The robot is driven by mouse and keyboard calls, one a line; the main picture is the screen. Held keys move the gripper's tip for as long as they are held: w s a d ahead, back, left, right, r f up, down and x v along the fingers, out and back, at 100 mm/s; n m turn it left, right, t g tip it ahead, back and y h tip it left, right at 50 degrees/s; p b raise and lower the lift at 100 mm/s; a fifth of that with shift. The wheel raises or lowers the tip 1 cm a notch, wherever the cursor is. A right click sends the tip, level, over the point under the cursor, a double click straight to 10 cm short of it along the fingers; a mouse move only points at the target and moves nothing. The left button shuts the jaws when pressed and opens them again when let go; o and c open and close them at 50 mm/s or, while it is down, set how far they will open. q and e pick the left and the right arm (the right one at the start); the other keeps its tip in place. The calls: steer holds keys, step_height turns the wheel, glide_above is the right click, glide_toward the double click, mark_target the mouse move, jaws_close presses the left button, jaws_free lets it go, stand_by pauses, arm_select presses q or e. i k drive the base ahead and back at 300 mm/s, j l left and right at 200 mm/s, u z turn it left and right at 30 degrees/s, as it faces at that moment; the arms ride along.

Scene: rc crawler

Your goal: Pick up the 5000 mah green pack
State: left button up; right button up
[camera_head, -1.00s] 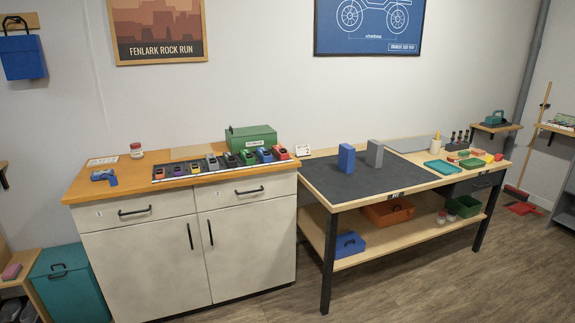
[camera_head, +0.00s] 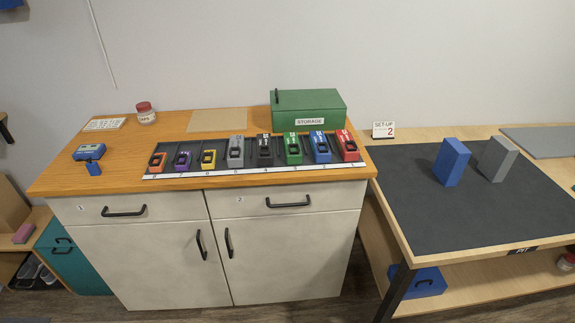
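A row of packs in several colours stands on a dark, white-edged strip on the wooden-topped cabinet. The green pack (camera_head: 293,148) is toward the right of the row, between a black pack (camera_head: 264,147) and a blue pack (camera_head: 320,147). A red pack (camera_head: 347,146) is at the right end. Grey, yellow, purple and orange packs stand to the left. The capacity marking on the green pack is too small to read. Neither of my grippers is in view.
A green STORAGE box (camera_head: 308,109) stands behind the green pack. A blue device (camera_head: 89,152) and a jar (camera_head: 146,113) are on the left of the cabinet top. A dark-matted table (camera_head: 470,215) stands to the right, with blue and grey blocks on it.

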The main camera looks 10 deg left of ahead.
mark_target(293, 152)
steer(key=i+l+u, duration=0.15)
steer(key=i+u, duration=0.15)
steer(key=i, duration=0.15)
steer(key=i+l+u, duration=0.25)
steer(key=i, duration=0.2)
